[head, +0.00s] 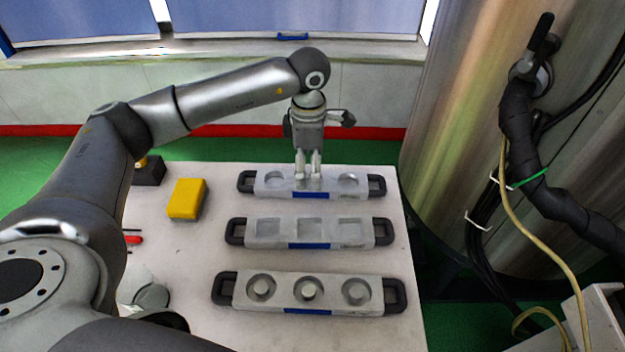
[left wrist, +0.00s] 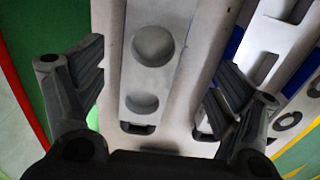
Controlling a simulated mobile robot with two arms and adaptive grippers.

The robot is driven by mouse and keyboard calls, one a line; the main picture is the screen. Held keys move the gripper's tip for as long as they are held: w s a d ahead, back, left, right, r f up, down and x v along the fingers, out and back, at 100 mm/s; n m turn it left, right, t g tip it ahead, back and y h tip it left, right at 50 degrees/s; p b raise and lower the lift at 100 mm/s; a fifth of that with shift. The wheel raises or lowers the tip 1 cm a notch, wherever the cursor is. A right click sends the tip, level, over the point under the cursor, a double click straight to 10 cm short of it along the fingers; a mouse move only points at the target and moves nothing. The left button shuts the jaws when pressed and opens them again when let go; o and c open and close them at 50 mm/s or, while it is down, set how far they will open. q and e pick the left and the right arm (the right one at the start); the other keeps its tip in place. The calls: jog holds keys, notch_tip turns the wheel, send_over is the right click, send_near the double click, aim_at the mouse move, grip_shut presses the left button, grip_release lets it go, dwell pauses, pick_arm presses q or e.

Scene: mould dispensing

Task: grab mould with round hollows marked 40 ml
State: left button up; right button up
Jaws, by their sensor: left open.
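Three grey moulds with black end handles and blue front labels lie in rows on the table. The far mould (head: 270,190) has round hollows; it also shows in the left wrist view (left wrist: 168,80). The middle mould (head: 273,238) has square hollows. The near mould (head: 283,296) has round hollows with raised centres. The volume marks are too small to read. My left gripper (head: 308,173) points down at the middle of the far mould and hides its central hollow. In the left wrist view its open fingers (left wrist: 160,82) stand apart on either side of that mould, holding nothing.
The pale table (head: 205,255) also bears a yellow block (head: 187,198), with a dark block (head: 150,172) to its left. A large metal tank (head: 455,120) with hoses and cables stands close to the right. A windowed wall is behind.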

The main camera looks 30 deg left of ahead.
aim_at(330, 189)
pick_arm(q)
jog(key=f, duration=0.2)
jog(key=w+f+p, duration=0.1)
jog(key=f, duration=0.2)
jog(key=shift+f, duration=0.45)
pick_arm(e)
jog(key=shift+w+r, duration=0.65)
jog(key=shift+w, duration=0.3)
pick_arm(q)
jog(key=c, duration=1.7)
jog(key=shift+w+r, duration=0.1)
jog(key=shift+c, duration=0.4)
pick_arm(e)
jog(key=shift+s, duration=0.25)
